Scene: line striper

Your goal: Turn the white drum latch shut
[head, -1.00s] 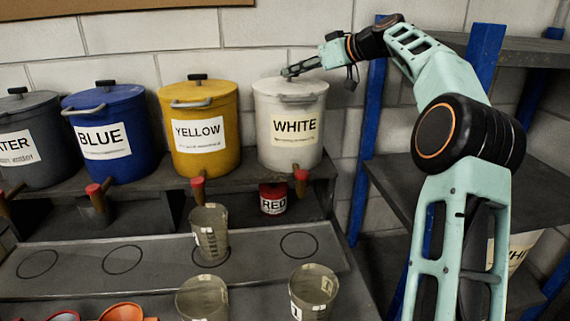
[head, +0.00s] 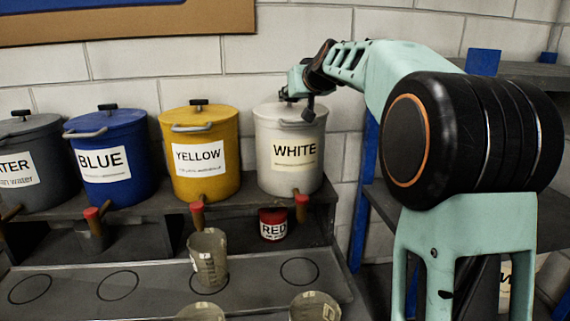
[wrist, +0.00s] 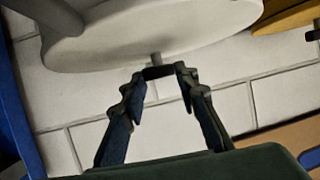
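The white drum (head: 275,170) stands at the right end of the drum row, labelled WHITE. My gripper (head: 286,97) is at the top of its lid and hides the latch there. In the wrist view the white lid (wrist: 160,35) fills the upper part. A short stem with a dark crossbar, the white drum latch (wrist: 157,71), stands out from it. The bar lies between the fingertips of my gripper (wrist: 161,76), which are apart. Whether both fingers press on the bar is unclear. The latch's angle is hard to read.
The yellow drum (head: 195,170), blue drum (head: 110,175) and a grey water drum (head: 32,180) stand to the left, with similar lid knobs. A red can (head: 273,225) and a cup (head: 208,258) are below. A blue-posted shelf (head: 363,190) is at right.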

